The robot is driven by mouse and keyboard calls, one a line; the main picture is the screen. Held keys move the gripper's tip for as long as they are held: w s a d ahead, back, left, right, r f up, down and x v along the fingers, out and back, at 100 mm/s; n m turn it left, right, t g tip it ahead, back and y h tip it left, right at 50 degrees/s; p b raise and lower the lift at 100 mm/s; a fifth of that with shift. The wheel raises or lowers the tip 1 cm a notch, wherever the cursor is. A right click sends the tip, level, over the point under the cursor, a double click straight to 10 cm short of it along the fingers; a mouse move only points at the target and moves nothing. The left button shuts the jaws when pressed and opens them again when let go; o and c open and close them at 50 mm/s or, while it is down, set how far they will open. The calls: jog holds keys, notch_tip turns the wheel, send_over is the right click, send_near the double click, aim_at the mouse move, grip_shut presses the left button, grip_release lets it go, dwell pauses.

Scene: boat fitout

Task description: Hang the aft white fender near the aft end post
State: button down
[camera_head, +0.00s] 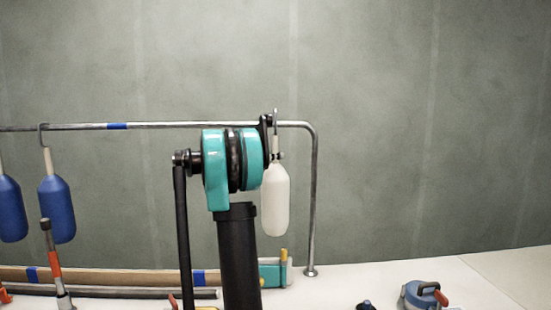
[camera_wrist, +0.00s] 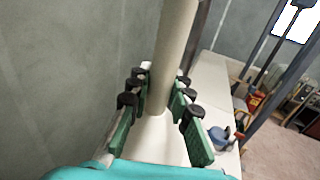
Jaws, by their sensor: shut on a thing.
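The white fender (camera_head: 275,202) hangs upright at the right end of the rail (camera_head: 190,125), close to the aft end post (camera_head: 314,210). Its hook (camera_head: 275,120) shows at rail height; whether it bears on the rail is unclear, as my arm covers part of it. My gripper (camera_head: 277,156) is shut on the fender's neck. In the wrist view, the pale neck (camera_wrist: 172,60) runs between the green fingers of my gripper (camera_wrist: 158,105), with the wider white body (camera_wrist: 155,140) below. Two blue fenders (camera_head: 57,208) (camera_head: 11,208) hang at the left.
Blue tape (camera_head: 117,126) marks the rail. A blue device with a red handle (camera_head: 422,295) sits on the white deck (camera_head: 470,275) at lower right. A plain wall stands behind the rail.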

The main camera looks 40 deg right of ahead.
aim_at(275, 163)
jog(key=shift+w+f, duration=0.1)
jog(key=shift+f, duration=1.45)
jog(key=c, duration=1.3)
grip_release()
